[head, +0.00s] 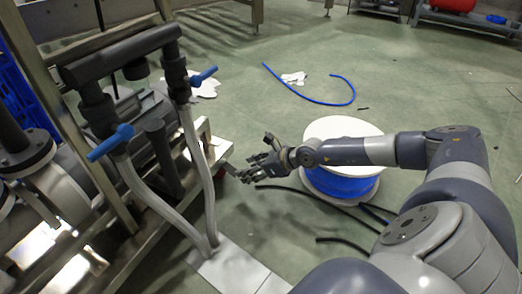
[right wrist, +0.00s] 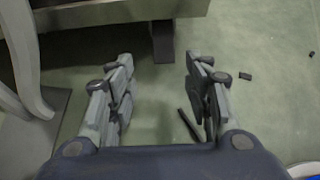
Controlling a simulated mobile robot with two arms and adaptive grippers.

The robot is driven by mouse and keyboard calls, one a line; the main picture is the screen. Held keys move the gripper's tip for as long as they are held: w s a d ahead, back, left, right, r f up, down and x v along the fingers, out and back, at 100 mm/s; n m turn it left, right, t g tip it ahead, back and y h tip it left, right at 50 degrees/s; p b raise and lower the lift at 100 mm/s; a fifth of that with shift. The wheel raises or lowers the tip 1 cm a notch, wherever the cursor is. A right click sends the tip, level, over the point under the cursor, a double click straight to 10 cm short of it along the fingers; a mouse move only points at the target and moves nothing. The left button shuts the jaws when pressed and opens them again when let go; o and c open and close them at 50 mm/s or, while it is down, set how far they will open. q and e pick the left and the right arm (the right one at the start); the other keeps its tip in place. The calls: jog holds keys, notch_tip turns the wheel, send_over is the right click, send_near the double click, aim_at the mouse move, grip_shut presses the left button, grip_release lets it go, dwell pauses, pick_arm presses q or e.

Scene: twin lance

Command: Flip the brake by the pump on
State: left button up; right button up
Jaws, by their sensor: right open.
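The pump (head: 62,190) looks like the grey flanged machine at the left of the head view, partly behind pipes and a metal frame. I cannot pick out a brake for certain. Two blue lever handles sit on the dark pipework, a near one (head: 110,142) and a far one (head: 203,76). My right gripper (head: 246,172) is open and empty, just right of the metal frame's end and below the far handle. In the right wrist view its two fingers (right wrist: 163,95) stand apart with only floor between them. My left gripper is out of view.
A white spool with blue winding (head: 342,187) stands on the floor close behind my right gripper. Grey hoses (head: 205,190) run down to a pale floor plate (head: 232,268). Black hose pieces (head: 340,246) and a blue hose (head: 310,100) lie on the floor. The floor beyond is mostly clear.

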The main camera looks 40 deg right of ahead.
jog(key=shift+v, duration=2.95)
jog(key=shift+s+a, duration=0.15)
